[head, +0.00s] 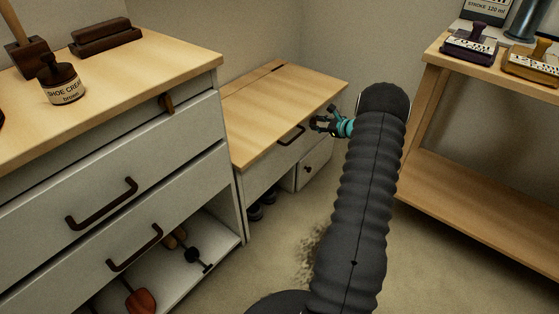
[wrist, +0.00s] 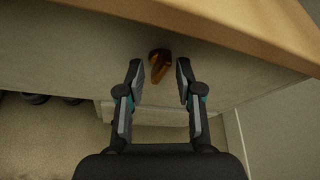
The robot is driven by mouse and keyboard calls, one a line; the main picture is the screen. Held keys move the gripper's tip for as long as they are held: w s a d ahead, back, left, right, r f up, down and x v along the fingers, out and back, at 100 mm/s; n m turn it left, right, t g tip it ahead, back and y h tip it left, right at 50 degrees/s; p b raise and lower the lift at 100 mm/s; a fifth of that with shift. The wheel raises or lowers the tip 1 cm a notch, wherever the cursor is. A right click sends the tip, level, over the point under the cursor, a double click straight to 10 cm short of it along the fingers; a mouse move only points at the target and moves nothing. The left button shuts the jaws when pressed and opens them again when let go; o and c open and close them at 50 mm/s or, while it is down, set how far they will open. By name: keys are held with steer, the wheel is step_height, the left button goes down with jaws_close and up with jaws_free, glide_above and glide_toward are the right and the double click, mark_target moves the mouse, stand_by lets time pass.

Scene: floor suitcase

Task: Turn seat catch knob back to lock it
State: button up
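The seat catch knob (wrist: 160,65) is a small brown, elongated turning piece on the bench's pale front panel, just under the wooden seat edge. In the wrist view it leans, its lower end toward the left. My gripper (wrist: 159,68) is open, with one fingertip on each side of the knob and a gap visible on both sides. In the head view my gripper (head: 318,122) is at the right part of the front of the low bench with the wooden seat (head: 270,105). The knob cannot be made out there.
A drawer unit (head: 130,170) stands at left and a wooden shelf (head: 490,205) at right. Carpeted floor (head: 440,265) is open between them.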

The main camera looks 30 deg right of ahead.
steer(key=s+n+t+h+b, duration=0.3)
steer(key=s+n+t, duration=0.2)
steer(key=s+n, duration=0.75)
steer(key=s+a+r+n+g+y, duration=0.1)
steer(key=s+a+r+g+y, duration=0.1)
steer(key=a, duration=0.7)
steer(key=s+a+r+n+g+y+p, duration=0.1)
steer(key=a+r+g+y, duration=0.3)
steer(key=a, duration=0.5)
steer(key=s+a+r+n+g+y, duration=0.2)
steer(key=a+r+n+g, duration=0.1)
steer(key=a, duration=0.6)
steer(key=shift+s+a+r+g+y+p, duration=0.2)
steer(key=shift+s+a+g+y+p, duration=0.15)
steer(key=shift+g, duration=0.35)
steer(key=shift+n, duration=0.25)
